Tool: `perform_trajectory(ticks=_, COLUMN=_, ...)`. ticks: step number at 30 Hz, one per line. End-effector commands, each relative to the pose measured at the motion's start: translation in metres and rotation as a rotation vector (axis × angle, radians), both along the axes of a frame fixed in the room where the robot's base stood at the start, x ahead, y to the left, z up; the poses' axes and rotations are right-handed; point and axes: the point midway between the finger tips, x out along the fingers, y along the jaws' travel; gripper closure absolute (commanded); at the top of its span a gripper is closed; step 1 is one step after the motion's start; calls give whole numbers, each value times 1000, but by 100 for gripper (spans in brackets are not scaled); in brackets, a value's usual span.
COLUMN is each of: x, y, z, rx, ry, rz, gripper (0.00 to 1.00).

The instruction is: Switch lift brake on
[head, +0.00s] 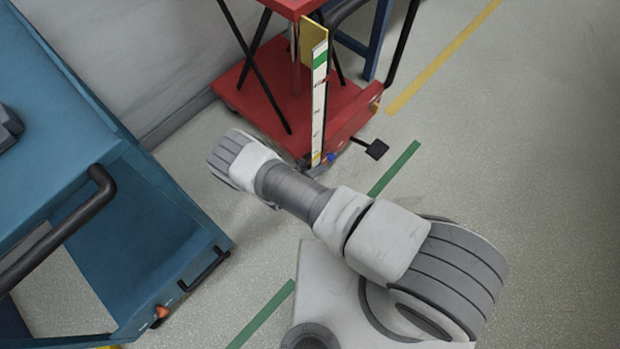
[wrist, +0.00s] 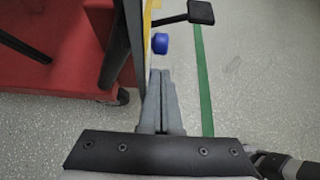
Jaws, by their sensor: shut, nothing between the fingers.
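The red lift (head: 262,82) stands at top centre in the head view, and part of its base (wrist: 45,68) fills the left of the wrist view. A blue knob (head: 331,157) sits at its near lower corner, below an upright white scale strip. The knob (wrist: 160,44) also shows just beyond my fingertips in the wrist view. A black pedal (head: 376,149) on a thin bar sticks out to the right of that corner; it also shows at the top of the wrist view (wrist: 201,12). My gripper (wrist: 160,73) is shut and empty. I cannot tell whether it touches the knob.
A blue cart (head: 150,255) with a black handle stands at left in the head view. A wall (head: 150,70) runs behind the lift. A green floor line (head: 395,168) passes near the pedal. The floor at right is clear.

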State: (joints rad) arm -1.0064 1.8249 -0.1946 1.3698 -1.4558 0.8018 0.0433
Motion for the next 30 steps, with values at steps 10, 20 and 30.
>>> perform_trajectory(ticks=10, x=14, y=-12, z=5, rx=0, ry=1, rz=-2, gripper=100)
perform_trajectory(ticks=20, x=15, y=-13, z=8, rx=10, ry=13, rz=-2, gripper=100)
perform_trajectory(ticks=30, x=23, y=-18, z=18, rx=127, ry=161, rz=0, gripper=100)
